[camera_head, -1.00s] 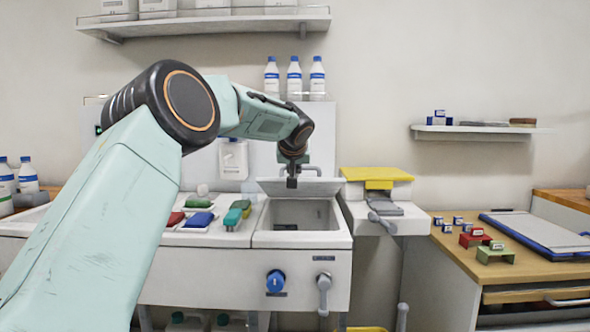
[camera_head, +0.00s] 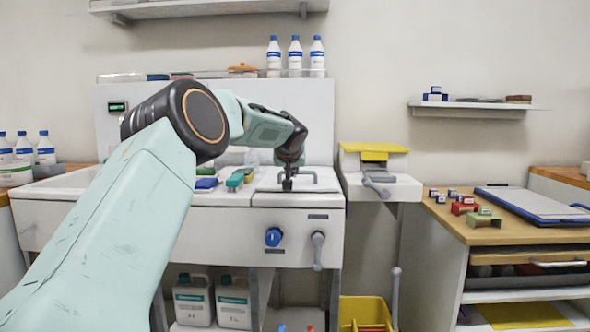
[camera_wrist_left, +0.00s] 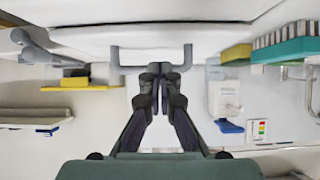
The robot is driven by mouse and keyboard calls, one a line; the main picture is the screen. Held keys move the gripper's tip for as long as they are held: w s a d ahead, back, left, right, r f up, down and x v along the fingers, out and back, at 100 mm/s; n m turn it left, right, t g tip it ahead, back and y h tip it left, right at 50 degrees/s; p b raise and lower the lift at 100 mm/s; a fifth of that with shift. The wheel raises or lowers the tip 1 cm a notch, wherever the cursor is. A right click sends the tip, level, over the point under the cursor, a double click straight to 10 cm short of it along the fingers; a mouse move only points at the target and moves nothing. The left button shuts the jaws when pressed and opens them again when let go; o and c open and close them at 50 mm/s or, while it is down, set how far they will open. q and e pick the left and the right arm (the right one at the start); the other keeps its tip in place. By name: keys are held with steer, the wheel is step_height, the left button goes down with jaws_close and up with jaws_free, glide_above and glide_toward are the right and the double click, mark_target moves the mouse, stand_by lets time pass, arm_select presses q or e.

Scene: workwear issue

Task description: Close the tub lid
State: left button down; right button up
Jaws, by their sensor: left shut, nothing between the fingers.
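The tub (camera_head: 297,201) is in the white wash unit, right of the middle of the counter in the head view. Its pale lid (camera_head: 321,184) looks flat over the opening, and the inside of the tub is hidden. My left gripper (camera_head: 287,185) points down at the lid with its fingers together and empty. It looks at or just above the lid; I cannot tell whether they touch. In the left wrist view the shut fingers (camera_wrist_left: 154,72) are in front of a grey U-shaped bar (camera_wrist_left: 118,63). My right gripper is not in view.
Blue (camera_head: 206,184) and green (camera_head: 236,180) brushes lie left of the tub. A blue knob (camera_head: 273,237) and a grey lever (camera_head: 318,250) are on the front panel. A yellow-topped unit (camera_head: 374,148) stands to the right. Bottles (camera_head: 295,57) stand above.

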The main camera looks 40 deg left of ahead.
arm_select(q)
steer(key=shift+w+a+f, duration=0.15)
steer(key=shift+f, duration=0.45)
steer(key=shift+r, duration=0.1)
